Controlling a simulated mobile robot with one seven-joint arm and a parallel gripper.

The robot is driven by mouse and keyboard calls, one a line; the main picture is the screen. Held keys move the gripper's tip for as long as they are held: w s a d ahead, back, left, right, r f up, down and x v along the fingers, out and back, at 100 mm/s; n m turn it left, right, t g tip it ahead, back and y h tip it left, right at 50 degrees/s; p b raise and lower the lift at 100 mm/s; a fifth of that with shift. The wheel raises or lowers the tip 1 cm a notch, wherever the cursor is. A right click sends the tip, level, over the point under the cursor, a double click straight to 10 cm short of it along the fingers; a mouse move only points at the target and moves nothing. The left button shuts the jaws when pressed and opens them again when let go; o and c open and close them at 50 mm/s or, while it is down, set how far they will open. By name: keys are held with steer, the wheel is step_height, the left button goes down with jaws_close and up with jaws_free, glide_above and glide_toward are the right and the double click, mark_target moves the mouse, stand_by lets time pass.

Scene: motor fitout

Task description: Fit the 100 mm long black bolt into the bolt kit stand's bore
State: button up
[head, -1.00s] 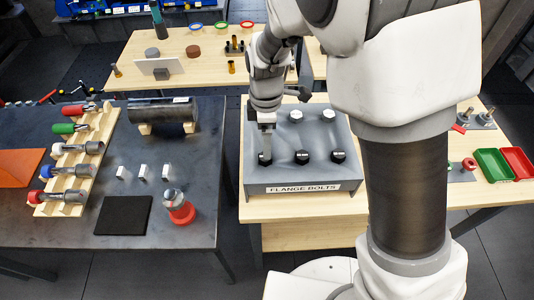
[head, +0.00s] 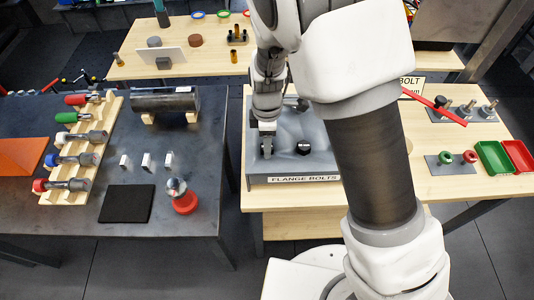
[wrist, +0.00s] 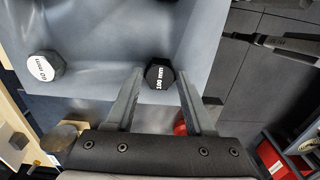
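The 100 mm black bolt (wrist: 158,75), its hex head marked "100 mm", sits at the edge of the grey flange bolts block (wrist: 110,70). In the wrist view my gripper (wrist: 160,78) has its fingers on either side of the bolt head, with small gaps that suggest they are not closed on it. On the right table, a sign (head: 410,83) reading "BOLT" is partly covered by my arm. I cannot make out the stand's bore.
A white bolt (wrist: 45,66) marked 60 mm is also there. Small upright fittings (head: 466,107), a green tray (head: 492,157) and a red tray (head: 517,155) are at right. My arm hides the block's right side.

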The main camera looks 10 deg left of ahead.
jaws_close()
stand_by(1.1)
